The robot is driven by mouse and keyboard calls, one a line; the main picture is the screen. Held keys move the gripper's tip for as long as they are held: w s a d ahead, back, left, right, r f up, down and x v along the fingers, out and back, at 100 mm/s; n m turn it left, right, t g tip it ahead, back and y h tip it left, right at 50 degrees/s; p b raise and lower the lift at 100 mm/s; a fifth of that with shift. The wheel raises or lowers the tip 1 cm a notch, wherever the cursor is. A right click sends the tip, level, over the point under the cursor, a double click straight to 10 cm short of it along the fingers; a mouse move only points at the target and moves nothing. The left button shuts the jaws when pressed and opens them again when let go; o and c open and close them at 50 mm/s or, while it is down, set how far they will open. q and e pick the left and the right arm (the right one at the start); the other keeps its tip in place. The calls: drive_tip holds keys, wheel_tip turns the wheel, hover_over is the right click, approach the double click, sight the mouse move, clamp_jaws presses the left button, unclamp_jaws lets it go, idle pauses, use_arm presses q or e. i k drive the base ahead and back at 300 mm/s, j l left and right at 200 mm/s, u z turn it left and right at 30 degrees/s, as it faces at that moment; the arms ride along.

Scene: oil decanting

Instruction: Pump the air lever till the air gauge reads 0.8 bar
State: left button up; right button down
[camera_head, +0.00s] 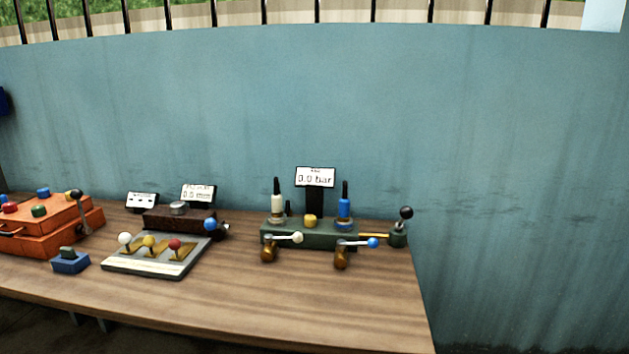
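The air gauge (315,177) is a small white display on a dark post and reads 0.0 bar. It stands behind a green unit (325,238) near the right end of the table. A lever with a black ball knob (406,213) stands tilted at the unit's right end, on a green block (397,239). The unit carries a white bottle-like part (277,205), a blue one (344,209) and a yellow knob (310,221). In front are two brass valves, with a white-knobbed handle (298,238) and a blue-knobbed handle (373,243). Neither gripper is in view.
The wooden table (300,310) is clear at the front and ends just right of the lever. A grey panel with white, yellow and red knobs (155,263), an orange box (48,238) and a small blue block (70,262) stand left. A blue-green wall (500,170) rises behind.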

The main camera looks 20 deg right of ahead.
sight(406, 212)
drive_tip(key=l+u, duration=0.1)
drive_tip(key=u, duration=0.25)
drive_tip(key=l+u, duration=0.1)
drive_tip(key=u, duration=0.25)
drive_tip(key=k+l+u, duration=0.2)
drive_tip(key=l, duration=0.25)
drive_tip(key=l+u, duration=0.2)
drive_tip(key=l, duration=0.2)
drive_tip(key=k+l+u, duration=0.1)
drive_tip(key=l, duration=0.3)
drive_tip(key=k+l+u, duration=0.15)
drive_tip(key=l, duration=0.25)
drive_tip(key=k+l, duration=0.15)
drive_tip(key=l, duration=0.2)
drive_tip(key=k+l, duration=0.15)
drive_tip(key=l, duration=0.2)
drive_tip(key=k+l, duration=0.15)
drive_tip(key=l, duration=0.2)
drive_tip(key=k+l, duration=0.15)
drive_tip(key=l, duration=0.25)
drive_tip(key=k+l, duration=0.15)
drive_tip(key=l, duration=0.2)
drive_tip(key=i+j, duration=0.25)
